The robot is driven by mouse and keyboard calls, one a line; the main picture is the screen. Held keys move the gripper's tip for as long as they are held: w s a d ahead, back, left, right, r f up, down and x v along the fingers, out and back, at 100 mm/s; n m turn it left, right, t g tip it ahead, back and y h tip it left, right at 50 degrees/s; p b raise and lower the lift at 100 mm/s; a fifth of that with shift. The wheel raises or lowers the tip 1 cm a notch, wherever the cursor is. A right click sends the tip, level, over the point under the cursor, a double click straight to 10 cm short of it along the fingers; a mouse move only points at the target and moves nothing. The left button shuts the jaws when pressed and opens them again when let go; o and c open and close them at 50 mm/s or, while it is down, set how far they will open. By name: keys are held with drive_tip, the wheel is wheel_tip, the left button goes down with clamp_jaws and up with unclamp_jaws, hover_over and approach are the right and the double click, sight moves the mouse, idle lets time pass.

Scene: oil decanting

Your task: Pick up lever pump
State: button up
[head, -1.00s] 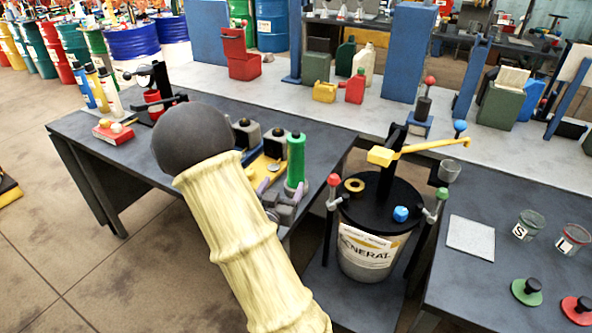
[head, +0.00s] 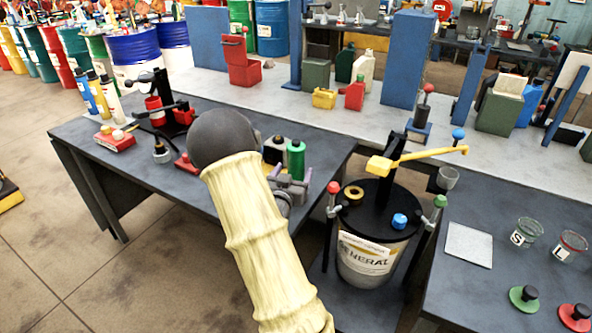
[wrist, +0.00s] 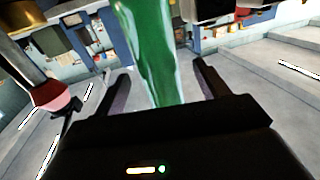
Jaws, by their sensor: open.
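I see no clear contact. I cannot tell for sure which thing is the lever pump. A black post with a long yellow lever (head: 430,155) stands on the dark lid of a white and grey drum (head: 365,262). My forearm hides part of the left table.
A black stand with a lever and a red can (head: 154,110) is on the left table (head: 130,172). A dark bottle (head: 275,150) stands beside the green cylinder. The right table (head: 470,285) holds a pale square pad (head: 468,245), two jars, and green and red lids.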

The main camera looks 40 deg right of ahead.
drive_tip(key=shift+w+d+r, duration=0.2)
drive_tip(key=shift+d, duration=0.2)
drive_tip(key=p+x, duration=0.1)
drive_tip(key=x, duration=0.3)
drive_tip(key=shift+w+d, duration=0.1)
drive_tip(key=shift+r, duration=0.1)
drive_tip(key=c, duration=1.4)
drive_tip(key=shift+o, duration=0.2)
wheel_tip(320, 180, up, 10)
drive_tip(key=shift+r, duration=0.1)
